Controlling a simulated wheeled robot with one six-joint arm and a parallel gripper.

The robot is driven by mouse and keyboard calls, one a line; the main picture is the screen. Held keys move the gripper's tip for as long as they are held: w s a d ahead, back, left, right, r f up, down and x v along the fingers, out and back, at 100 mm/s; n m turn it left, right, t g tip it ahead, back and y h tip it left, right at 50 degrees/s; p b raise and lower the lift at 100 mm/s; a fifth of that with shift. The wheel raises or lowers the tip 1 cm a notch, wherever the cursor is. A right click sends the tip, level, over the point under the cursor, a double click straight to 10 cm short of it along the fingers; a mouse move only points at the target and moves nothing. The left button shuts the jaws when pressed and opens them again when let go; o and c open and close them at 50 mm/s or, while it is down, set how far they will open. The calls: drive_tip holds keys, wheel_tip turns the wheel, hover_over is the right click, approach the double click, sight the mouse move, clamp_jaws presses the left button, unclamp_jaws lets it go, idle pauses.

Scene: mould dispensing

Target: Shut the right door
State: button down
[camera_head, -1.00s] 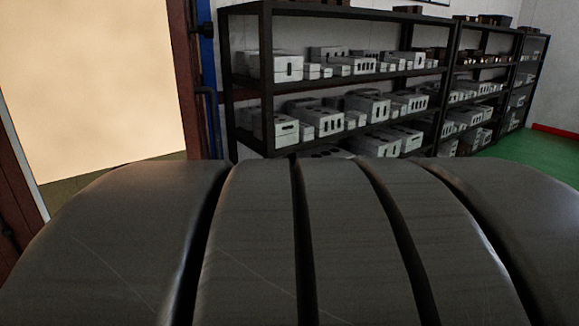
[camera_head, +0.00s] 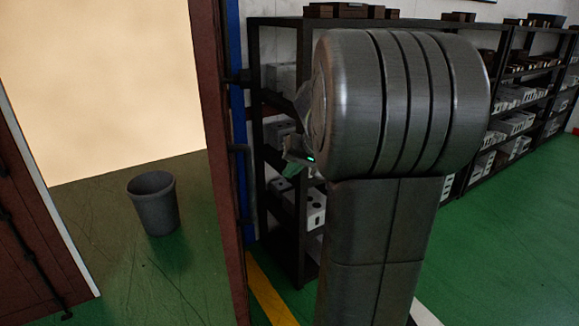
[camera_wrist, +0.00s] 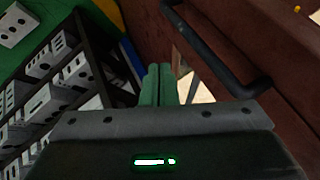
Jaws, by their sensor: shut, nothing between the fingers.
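The right door (camera_head: 218,150) shows in the head view as a tall, narrow brown panel seen nearly edge-on, at the right side of the bright doorway. It stands open. In the wrist view its brown face (camera_wrist: 285,45) fills the right side, with a black bar handle (camera_wrist: 215,50) on it. My gripper (camera_wrist: 155,85) has its two green fingers together and empty, left of the handle and close to it in the picture. Contact cannot be told. In the head view my gripper (camera_head: 296,160) is partly hidden behind my arm, right of the door.
Part of the left door (camera_head: 35,235) stands at the lower left. A grey bin (camera_head: 155,205) stands on the floor in the doorway. Black shelves (camera_head: 300,200) with grey mould blocks stand behind my arm. Green floor (camera_head: 500,230) is free at the right.

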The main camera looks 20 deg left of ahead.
drive_tip(key=a+f+p, duration=0.1)
drive_tip(key=a+f, duration=0.5)
drive_tip(key=a, duration=0.2)
drive_tip(key=shift+w+f+p, duration=0.15)
drive_tip(key=shift+w+p, duration=0.05)
drive_tip(key=shift+p, duration=0.2)
drive_tip(key=shift+a, duration=0.15)
